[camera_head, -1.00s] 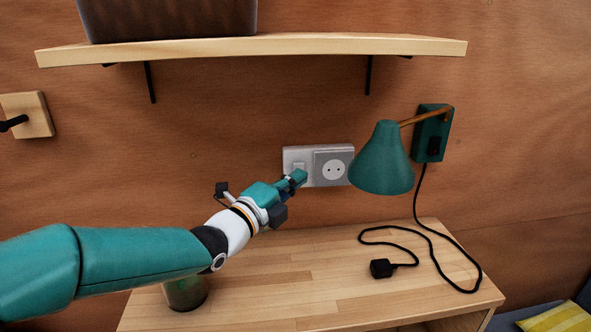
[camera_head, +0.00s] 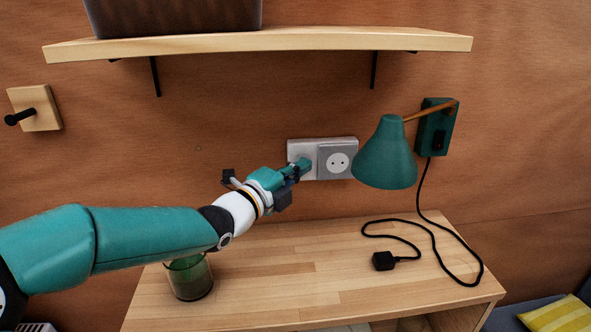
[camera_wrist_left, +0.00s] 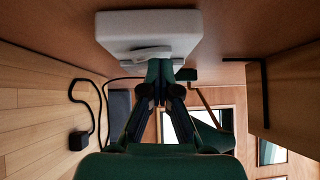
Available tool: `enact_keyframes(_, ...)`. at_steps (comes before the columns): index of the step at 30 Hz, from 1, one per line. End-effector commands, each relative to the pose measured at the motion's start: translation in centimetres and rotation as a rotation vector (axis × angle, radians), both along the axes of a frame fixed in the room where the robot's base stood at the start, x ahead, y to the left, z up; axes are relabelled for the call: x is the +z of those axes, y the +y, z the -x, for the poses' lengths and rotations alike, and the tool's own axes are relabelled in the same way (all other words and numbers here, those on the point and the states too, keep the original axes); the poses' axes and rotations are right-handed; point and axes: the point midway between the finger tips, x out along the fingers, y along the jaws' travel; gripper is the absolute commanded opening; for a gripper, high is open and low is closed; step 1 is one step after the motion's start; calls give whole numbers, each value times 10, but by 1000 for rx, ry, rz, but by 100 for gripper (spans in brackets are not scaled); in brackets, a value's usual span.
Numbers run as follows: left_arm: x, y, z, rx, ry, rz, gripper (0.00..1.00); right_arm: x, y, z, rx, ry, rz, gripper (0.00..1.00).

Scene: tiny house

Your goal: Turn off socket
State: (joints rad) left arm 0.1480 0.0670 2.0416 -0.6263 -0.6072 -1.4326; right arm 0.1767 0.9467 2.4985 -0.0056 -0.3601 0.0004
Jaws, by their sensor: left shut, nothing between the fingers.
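The wall socket (camera_head: 338,161) is a grey plate with a round two-hole outlet, and a white switch plate (camera_head: 301,148) joins it on the left. My left gripper (camera_head: 305,164) is shut and empty, its tip in front of the switch plate's lower part. In the left wrist view the white plate (camera_wrist_left: 150,30) fills the top, and the shut fingertips (camera_wrist_left: 158,68) are at its near edge by the switch. I cannot tell whether they touch it. The switch's position is mostly hidden by the fingers. My right gripper is not in view.
A teal lamp (camera_head: 386,160) hangs right of the socket, close to it. Its cable and black plug (camera_head: 383,261) lie on the wooden tabletop (camera_head: 300,262). A green glass (camera_head: 189,279) stands under my left arm. A wooden shelf (camera_head: 270,42) is above.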

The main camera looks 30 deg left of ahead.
Motion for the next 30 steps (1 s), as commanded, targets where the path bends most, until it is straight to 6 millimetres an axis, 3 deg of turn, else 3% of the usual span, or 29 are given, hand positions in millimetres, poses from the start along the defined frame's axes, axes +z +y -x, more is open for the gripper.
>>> enact_keyframes(7,0,-3,5,9,-5,1,0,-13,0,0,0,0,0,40)
enact_keyframes(13,-1,-21,23,4,-9,-1,0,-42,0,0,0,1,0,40)
enact_keyframes(24,12,-7,99,10,-3,-3,0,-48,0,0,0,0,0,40)
enact_keyframes(30,14,-3,119,8,-2,-2,0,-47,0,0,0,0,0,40)
